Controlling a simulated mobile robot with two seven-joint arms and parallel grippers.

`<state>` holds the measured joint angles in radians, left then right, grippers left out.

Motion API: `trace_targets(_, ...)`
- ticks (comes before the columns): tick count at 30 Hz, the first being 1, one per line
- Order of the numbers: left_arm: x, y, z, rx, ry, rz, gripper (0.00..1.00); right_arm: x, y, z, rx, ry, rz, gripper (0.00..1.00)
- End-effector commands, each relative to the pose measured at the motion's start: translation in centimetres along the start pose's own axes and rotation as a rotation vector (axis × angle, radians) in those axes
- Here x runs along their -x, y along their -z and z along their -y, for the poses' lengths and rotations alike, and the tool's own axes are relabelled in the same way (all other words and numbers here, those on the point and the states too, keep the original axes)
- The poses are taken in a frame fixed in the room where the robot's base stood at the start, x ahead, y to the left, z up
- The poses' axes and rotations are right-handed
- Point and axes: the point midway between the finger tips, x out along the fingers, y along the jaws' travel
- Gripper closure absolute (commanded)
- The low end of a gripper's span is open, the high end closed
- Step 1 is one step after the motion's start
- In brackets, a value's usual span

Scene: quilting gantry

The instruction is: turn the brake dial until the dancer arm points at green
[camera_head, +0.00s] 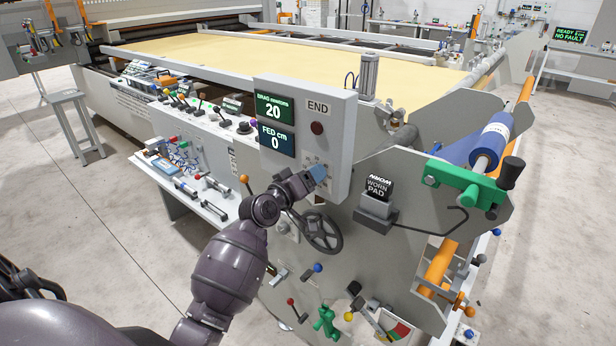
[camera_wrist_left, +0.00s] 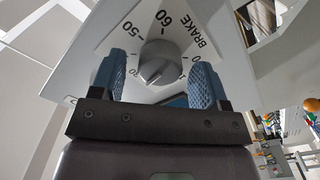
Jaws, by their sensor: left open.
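The brake dial (camera_wrist_left: 158,64) is a grey round knob with a raised grip bar, on a white plate marked BRAKE with numbers around it. My left gripper (camera_head: 317,174) is at the panel in the head view, and its blue fingers cover the dial there. In the left wrist view the fingers stand open on either side of the knob, with gaps showing. My right gripper is not visible.
The control box (camera_head: 343,110) shows 20 newtons and FED cm 0. A dark handwheel (camera_head: 322,232) sits just below my gripper. A WORN PAD holder (camera_head: 376,206) and a green bracket (camera_head: 460,184) jut out at right. Open floor (camera_head: 560,250) lies right.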

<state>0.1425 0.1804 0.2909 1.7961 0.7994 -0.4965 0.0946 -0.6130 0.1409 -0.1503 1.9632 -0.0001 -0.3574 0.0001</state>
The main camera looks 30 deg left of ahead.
Motion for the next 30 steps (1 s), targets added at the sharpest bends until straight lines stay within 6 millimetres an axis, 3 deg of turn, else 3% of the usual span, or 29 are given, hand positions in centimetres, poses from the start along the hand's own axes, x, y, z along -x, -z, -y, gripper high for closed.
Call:
trace_targets(4, 0.01, 0.0, 0.0, 0.0, 0.0, 0.0, 0.31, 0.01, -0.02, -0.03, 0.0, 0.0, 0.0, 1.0)
trace_targets(14, 0.03, 0.01, 0.0, 0.0, 0.0, 0.0, 0.81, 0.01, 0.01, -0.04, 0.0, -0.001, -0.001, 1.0)
trace_targets(23, 0.05, 0.04, 0.03, -0.05, 0.0, 0.0, 0.81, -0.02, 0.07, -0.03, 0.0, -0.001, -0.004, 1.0)
trace_targets(30, 0.06, 0.06, 0.02, -0.196, 0.0, 0.001, 0.81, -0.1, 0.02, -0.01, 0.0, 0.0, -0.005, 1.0)
